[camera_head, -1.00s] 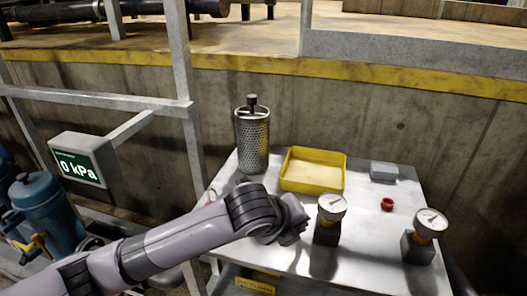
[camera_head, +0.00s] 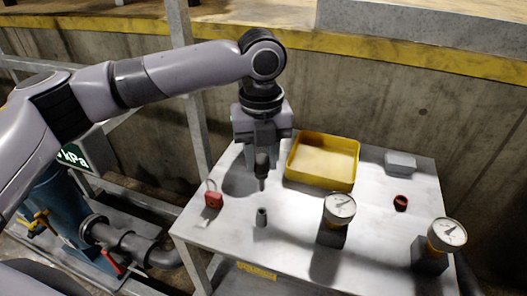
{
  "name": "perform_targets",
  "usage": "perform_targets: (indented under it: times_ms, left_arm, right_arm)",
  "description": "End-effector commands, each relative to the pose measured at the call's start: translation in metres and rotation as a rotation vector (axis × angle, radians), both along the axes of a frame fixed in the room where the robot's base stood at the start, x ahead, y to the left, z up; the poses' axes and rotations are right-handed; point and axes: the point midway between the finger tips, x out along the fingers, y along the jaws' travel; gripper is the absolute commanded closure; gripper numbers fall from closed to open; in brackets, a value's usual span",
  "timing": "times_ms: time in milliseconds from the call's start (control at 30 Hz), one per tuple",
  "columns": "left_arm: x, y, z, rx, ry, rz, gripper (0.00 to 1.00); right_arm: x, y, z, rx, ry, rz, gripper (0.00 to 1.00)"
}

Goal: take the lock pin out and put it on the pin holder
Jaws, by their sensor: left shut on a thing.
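My left gripper (camera_head: 262,158) points straight down over the grey table (camera_head: 295,240). It is shut on a small dark slim piece (camera_head: 262,183), which looks like the lock pin. The piece hangs upright above the table top. Just in front of it, a short grey upright cylinder (camera_head: 261,218) stands on the table; it may be the pin holder. The piece and the cylinder look apart. My left arm and gripper hide the spot where the perforated metal canister stood. My right gripper is not in view.
A yellow tray (camera_head: 322,183) lies right of the gripper. A red padlock (camera_head: 213,200) lies left. Two gauges (camera_head: 340,207) (camera_head: 446,234) stand at the right front, with a red cap (camera_head: 401,202) and a grey box (camera_head: 400,162) behind. A metal post (camera_head: 197,125) stands left of the table.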

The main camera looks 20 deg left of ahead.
Motion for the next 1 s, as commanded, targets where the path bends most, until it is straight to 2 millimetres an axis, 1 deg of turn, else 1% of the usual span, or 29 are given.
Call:
perform_targets:
  times_ms: [333,800,1000]
  left_arm:
    - [0.000,-0.001,0.000,0.000,0.001,-0.011,0.99]
    - [0.000,-0.001,-0.043,-0.001,0.000,-0.010,0.99]
    - [0.000,0.000,-0.054,0.000,-0.001,-0.011,0.99]
  right_arm:
    - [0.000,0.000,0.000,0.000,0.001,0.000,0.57]
    - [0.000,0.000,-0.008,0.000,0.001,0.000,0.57]
    - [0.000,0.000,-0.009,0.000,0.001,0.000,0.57]
